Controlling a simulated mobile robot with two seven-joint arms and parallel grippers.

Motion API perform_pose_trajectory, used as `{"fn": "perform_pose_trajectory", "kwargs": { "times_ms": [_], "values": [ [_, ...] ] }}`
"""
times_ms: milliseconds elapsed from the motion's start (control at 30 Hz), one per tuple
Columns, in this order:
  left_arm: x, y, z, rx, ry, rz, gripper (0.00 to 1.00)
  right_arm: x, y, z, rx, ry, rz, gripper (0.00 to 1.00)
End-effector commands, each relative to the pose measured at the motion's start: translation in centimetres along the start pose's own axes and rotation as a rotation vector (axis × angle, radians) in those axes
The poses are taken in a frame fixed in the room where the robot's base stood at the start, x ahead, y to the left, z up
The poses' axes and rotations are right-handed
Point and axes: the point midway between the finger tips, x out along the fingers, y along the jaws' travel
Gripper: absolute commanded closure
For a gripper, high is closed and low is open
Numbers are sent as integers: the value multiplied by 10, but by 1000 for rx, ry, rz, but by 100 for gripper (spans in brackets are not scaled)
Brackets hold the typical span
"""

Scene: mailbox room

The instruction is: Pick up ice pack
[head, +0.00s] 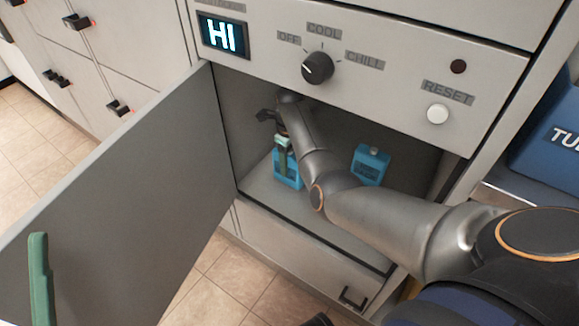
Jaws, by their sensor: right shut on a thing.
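My right arm reaches from the lower right into an open grey compartment. My right gripper (283,146) is shut on a blue ice pack (287,170) at the left inside of the compartment. The ice pack is upright, and the gripper hides part of it. I cannot tell whether it touches the compartment floor. A second blue ice pack (370,166) stands to the right in the same compartment, apart from the gripper, partly behind my forearm.
The compartment door (120,195) stands open to the left. Above is a panel with a "HI" display (222,35), a black knob (317,68) and a white reset button (438,114). A drawer (290,255) is below. A blue bin (549,130) is at the right.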

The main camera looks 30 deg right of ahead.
Motion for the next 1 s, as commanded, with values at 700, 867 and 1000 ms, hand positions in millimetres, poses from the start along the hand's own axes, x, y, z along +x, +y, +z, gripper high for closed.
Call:
{"fn": "perform_pose_trajectory", "kwargs": {
  "times_ms": [700, 867, 1000],
  "values": [
    [0, -1, 0, -1, 0, -4, 50, -1, 0, 1, 0, -3, -1, 100],
    [1, -1, -1, 0, 0, -4, 50, -2, 0, 1, 0, -3, -1, 100],
    [4, -3, -4, -2, 1, -2, 50, -7, 2, 3, 0, -3, 0, 100]
  ]
}}
